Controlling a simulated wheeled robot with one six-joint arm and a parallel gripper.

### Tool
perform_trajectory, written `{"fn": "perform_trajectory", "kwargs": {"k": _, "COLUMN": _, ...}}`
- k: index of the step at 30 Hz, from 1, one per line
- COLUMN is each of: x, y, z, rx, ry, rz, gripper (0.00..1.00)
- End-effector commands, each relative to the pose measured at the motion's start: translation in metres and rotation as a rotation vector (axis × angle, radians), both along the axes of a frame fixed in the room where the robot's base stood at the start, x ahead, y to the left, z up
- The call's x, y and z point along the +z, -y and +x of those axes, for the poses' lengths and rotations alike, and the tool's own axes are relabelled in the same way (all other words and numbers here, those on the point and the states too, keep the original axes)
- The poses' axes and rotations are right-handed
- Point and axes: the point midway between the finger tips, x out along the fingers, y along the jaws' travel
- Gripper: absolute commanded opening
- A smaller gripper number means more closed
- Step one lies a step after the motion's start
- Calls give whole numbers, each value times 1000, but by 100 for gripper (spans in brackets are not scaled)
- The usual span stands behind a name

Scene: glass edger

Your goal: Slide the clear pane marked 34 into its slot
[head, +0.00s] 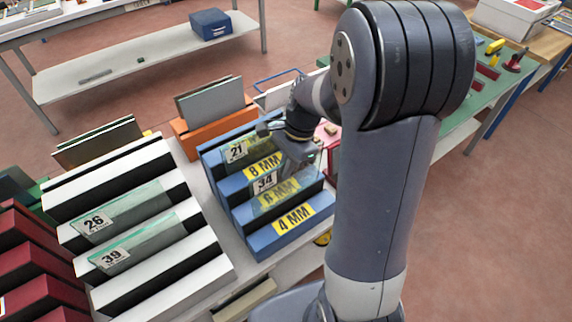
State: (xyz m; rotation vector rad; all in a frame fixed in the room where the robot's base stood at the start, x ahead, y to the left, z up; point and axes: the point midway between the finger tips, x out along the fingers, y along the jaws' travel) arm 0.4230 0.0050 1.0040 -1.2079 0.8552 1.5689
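The clear pane marked 34 (264,183) is at the blue stepped rack (248,226), in front of the yellow 6 MM label, which shows through the glass. My gripper (299,163) is at the pane's upper edge, right of its white 34 tag, and appears shut on it. The fingertips are small and partly dark, and the pane's lower edge is hard to make out, so I cannot tell whether it sits in a slot or hangs above it. The rack's steps carry yellow 8 MM (263,166), 6 MM (279,194) and 4 MM (294,218) labels.
A pane marked 21 (236,152) stands at the rack's back step. Left is a white rack (160,278) with panes marked 26 (95,223) and 39 (112,257). A dark red rack (30,262) is further left. An orange holder (200,137) with panes stands behind.

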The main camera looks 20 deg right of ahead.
Motion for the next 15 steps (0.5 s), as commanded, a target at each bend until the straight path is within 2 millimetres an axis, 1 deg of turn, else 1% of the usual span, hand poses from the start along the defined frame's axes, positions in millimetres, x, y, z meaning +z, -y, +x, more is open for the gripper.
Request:
{"fn": "perform_trajectory", "kwargs": {"k": 1, "x": -5, "y": 0, "z": 0, "rx": 0, "ry": 0, "rz": 0, "gripper": 0}}
{"fn": "perform_trajectory", "kwargs": {"k": 15, "x": -52, "y": 0, "z": 0, "rx": -1, "ry": -1, "rz": 1, "gripper": 0}}
